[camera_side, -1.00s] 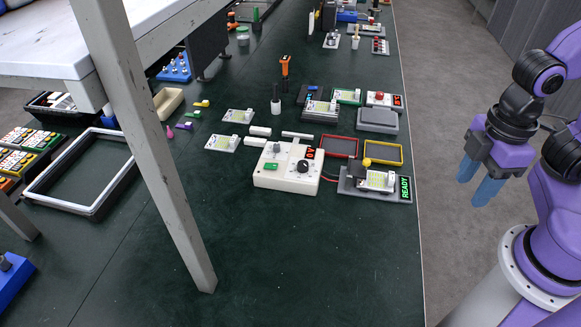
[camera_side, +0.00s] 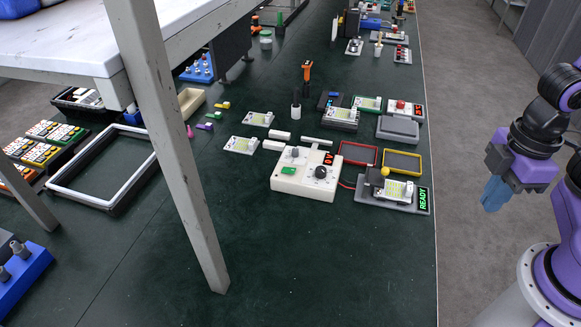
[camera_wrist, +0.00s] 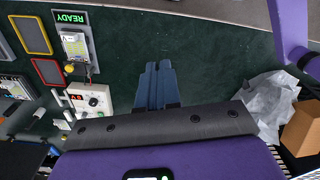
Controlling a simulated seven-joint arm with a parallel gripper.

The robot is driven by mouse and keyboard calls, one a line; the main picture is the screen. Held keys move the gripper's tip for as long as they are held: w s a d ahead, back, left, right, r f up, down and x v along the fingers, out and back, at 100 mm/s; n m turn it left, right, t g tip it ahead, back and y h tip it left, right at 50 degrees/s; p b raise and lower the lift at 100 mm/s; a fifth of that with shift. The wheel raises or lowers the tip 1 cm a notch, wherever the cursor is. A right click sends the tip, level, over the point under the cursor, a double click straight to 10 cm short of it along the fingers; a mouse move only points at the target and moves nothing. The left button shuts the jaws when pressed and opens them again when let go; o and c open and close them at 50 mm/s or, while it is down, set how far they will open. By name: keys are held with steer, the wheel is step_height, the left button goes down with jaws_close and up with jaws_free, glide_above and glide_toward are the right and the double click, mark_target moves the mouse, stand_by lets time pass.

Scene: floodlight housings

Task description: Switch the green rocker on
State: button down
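The green rocker (camera_side: 289,171) sits at the left front of the top of a white power supply box (camera_side: 290,187). My gripper (camera_side: 490,207) is well to the right of the box, beyond the table edge, pointing down. Its blue fingers are together and empty, also in the wrist view (camera_wrist: 156,64). In the wrist view the white box (camera_wrist: 92,99) is left of the fingers; the rocker is too small to make out clearly there.
A grey test fixture (camera_side: 368,194) with a green READY display (camera_side: 423,198) stands right of the box, joined by a red wire. Red (camera_side: 374,151) and yellow (camera_side: 420,164) trays lie behind it. A white table leg (camera_side: 180,160) stands at left. The green table front is clear.

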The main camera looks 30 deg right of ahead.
steer(key=w+a+m, duration=0.1)
steer(key=w+a, duration=0.6)
steer(key=w, duration=0.3)
steer(key=m+t+y, duration=0.2)
steer(key=m, duration=0.1)
glide_above(293, 170)
steer(key=s+d, duration=0.2)
step_height(293, 170, down, 8)
steer(key=shift+w+f, duration=0.1)
steer(key=shift+h, duration=0.3)
steer(key=x, duration=0.8)
steer(key=s+x, duration=0.1)
steer(key=x, duration=0.3)
steer(key=shift+d+f, duration=0.2)
steer(key=shift+f, duration=0.85)
